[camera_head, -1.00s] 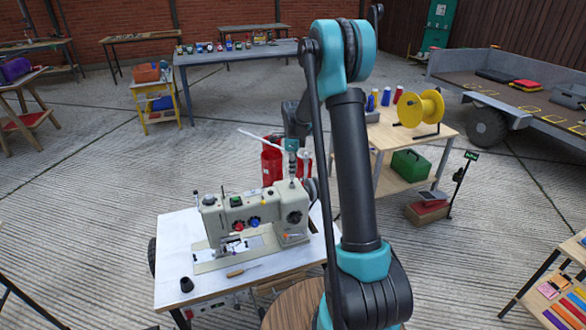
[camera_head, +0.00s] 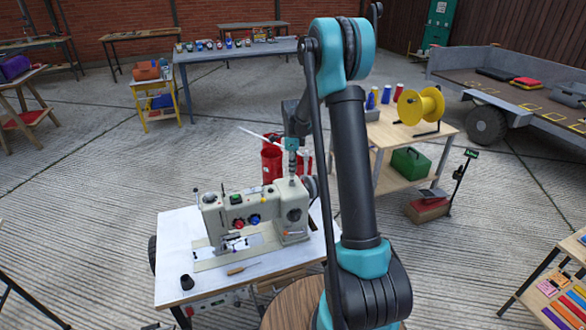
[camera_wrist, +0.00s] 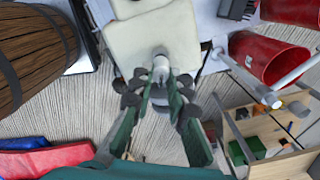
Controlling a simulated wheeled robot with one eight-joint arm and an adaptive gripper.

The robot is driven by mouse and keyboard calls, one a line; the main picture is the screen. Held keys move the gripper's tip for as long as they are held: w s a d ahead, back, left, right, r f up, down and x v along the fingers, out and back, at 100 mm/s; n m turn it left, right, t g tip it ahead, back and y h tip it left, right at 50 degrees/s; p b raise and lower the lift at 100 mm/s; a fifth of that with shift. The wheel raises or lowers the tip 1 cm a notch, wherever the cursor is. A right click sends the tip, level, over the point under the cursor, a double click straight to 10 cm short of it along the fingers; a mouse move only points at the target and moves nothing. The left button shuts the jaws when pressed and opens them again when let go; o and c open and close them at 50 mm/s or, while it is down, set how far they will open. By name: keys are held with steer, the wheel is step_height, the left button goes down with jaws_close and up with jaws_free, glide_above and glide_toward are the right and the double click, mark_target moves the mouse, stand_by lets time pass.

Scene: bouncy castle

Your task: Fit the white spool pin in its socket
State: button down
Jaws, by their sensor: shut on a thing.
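The cream sewing machine (camera_head: 255,213) stands on a white-topped table, and its cream top (camera_wrist: 150,32) fills the upper middle of the wrist view. My gripper (camera_wrist: 163,88) is shut on the white spool pin (camera_wrist: 160,66), a short pale cylinder whose end lies against or just over the machine's top. In the head view my gripper (camera_head: 292,166) points down at the right part of the machine. The socket is hidden, and I cannot tell whether the pin is inside it.
Red bins (camera_head: 271,165) stand behind the machine, with a long white rod (camera_head: 264,137) beside them. A small dark cone (camera_head: 187,282) and a wooden-handled tool (camera_head: 243,268) lie on the white table top (camera_head: 178,240). A wooden barrel (camera_wrist: 32,55) shows in the wrist view.

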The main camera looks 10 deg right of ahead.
steer(key=shift+f, duration=0.5)
stand_by(0.4)
steer(key=c, duration=1.4)
jaws_free()
step_height(320, 180, up, 12)
